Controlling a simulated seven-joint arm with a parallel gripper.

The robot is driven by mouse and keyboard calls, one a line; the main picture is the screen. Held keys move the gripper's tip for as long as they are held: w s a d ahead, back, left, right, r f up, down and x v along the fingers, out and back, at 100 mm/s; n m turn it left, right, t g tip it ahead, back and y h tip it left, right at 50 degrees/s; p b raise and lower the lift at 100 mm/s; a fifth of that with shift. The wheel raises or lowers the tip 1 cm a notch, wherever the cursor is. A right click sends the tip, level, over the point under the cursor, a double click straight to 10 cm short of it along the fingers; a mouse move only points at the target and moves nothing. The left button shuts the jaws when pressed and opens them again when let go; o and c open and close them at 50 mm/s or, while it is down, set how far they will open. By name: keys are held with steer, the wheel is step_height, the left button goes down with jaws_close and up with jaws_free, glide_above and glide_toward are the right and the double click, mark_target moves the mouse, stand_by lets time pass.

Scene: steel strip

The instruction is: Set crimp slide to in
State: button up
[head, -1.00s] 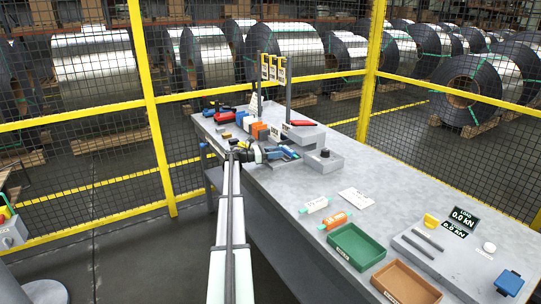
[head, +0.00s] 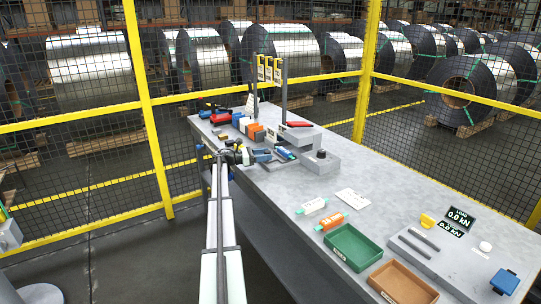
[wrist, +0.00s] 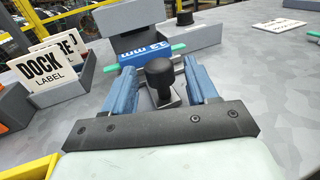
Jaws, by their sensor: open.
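A black knob (wrist: 159,74) on a small metal plate (wrist: 165,101), apparently the crimp slide's handle, stands between the two blue fingers of my gripper (wrist: 161,80) in the wrist view. The fingers are open, one on each side, with a gap visible around the knob. Just beyond it is a blue block marked "32 MM" (wrist: 145,50), upside down in this view, with green strap ends at its sides. In the head view my gripper (head: 263,155) is low at the bench's left edge, beside the grey crimp fixture (head: 320,166); the knob cannot be made out there.
A "DOCK LABEL" card holder (wrist: 45,72) stands close left of my gripper. Grey blocks (wrist: 190,38), one with a black knob (wrist: 184,18), stand beyond. A green tray (head: 357,246) and brown tray (head: 403,282) lie nearer on the bench (head: 400,205). Yellow-framed mesh fencing surrounds it.

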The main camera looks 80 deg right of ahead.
steer(key=v, duration=1)
steer(key=shift+r, duration=0.1)
step_height(320, 180, up, 9)
steer(key=m+t+y, duration=0.1)
steer(key=t, duration=0.1)
steer(key=s+d+f, duration=0.1)
steer(key=s+f, duration=0.1)
steer(key=s, duration=0.1)
steer(key=s+d+f+t, duration=0.1)
steer(key=s+d+f, duration=0.1)
steer(key=s+f, duration=0.1)
steer(key=s+d+f+n+t+y, duration=0.1)
steer(key=s+d+f, duration=0.1)
steer(key=s+f, duration=0.1)
steer(key=shift+s+d, duration=0.2)
steer(key=shift+s, duration=0.6)
steer(key=shift+c, duration=0.5)
jaws_close()
